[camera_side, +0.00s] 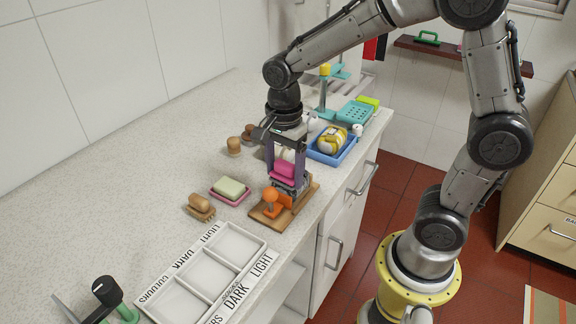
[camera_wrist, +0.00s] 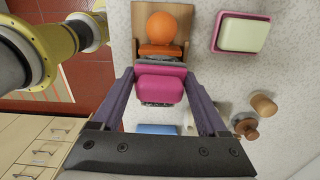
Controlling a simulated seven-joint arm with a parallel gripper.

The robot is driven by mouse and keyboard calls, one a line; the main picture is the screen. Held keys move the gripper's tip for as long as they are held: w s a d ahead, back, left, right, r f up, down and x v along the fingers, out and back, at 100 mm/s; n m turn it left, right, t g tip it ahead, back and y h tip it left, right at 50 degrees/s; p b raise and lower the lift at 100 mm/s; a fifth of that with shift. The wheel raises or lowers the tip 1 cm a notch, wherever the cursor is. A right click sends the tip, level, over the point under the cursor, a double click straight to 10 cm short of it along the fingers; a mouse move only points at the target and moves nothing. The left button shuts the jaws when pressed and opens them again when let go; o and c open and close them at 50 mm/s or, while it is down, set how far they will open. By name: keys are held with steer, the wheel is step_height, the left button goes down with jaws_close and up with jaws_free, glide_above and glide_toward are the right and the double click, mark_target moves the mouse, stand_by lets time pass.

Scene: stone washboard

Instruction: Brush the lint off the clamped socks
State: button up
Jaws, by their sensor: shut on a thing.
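My gripper (camera_side: 285,180) is shut on a pink brush-like block (camera_side: 284,171) and holds it low over a wooden board (camera_side: 263,219) on the counter. In the wrist view, the pink block (camera_wrist: 160,86) sits between the purple fingers of my gripper (camera_wrist: 160,76), with a dark, bristly edge showing below it. An orange clamp (camera_wrist: 158,51) with a round orange knob (camera_wrist: 162,27) stands on the board, just beyond the pink block. The orange knob (camera_side: 270,193) also shows in the side view. Grey cloth, probably the socks, shows only in part beside the clamp; whether the brush touches it is unclear.
A pale soap on a pink dish (camera_side: 247,198) and a wooden brush (camera_side: 200,206) lie left of the board. Wooden pegs (camera_side: 234,146) stand behind. A blue tray (camera_side: 318,156) holds a yellow-and-white bundle. A labelled compartment tray (camera_side: 215,262) sits in front.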

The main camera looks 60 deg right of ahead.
steer(key=shift+d, duration=2.2)
steer(key=shift+a, duration=2.5)
steer(key=shift+d, duration=2.55)
step_height(320, 180, up, 8)
